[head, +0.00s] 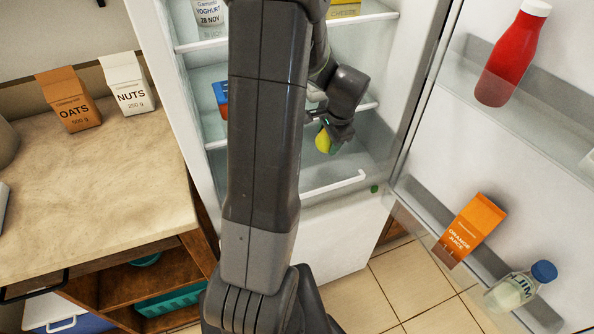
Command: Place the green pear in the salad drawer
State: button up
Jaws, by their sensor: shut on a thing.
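The green pear (323,141) is small and yellow-green, inside the open fridge in the head view. My gripper (330,133) is shut on it and holds it below the middle shelf, in front of the fridge's lower space. My dark fingers cover part of the pear. The salad drawer (345,194) is at the bottom of the fridge, with a white bar handle (335,184) along its front. The pear appears above and behind the handle in the picture. My arm hides the drawer's left part, and I cannot tell how far it is pulled out.
The open fridge door (430,205) stands to the right, holding a red bottle (511,58), orange juice (470,230) and a blue-capped bottle (520,286). Glass shelves (368,107) lie above the drawer. The left counter (90,185) holds oats (70,100) and nuts (128,85).

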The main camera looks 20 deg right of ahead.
notch_tip(320, 180, down, 12)
jog(key=shift+f+b, duration=0.1)
jog(key=shift+b, duration=0.3)
dwell(0.3)
jog(key=shift+f, duration=0.2)
jog(key=o, duration=1.1)
jog(key=shift+r, duration=0.1)
jog(key=shift+r, duration=0.6)
jog(key=v, duration=1.1)
jog(key=shift+s, duration=0.15)
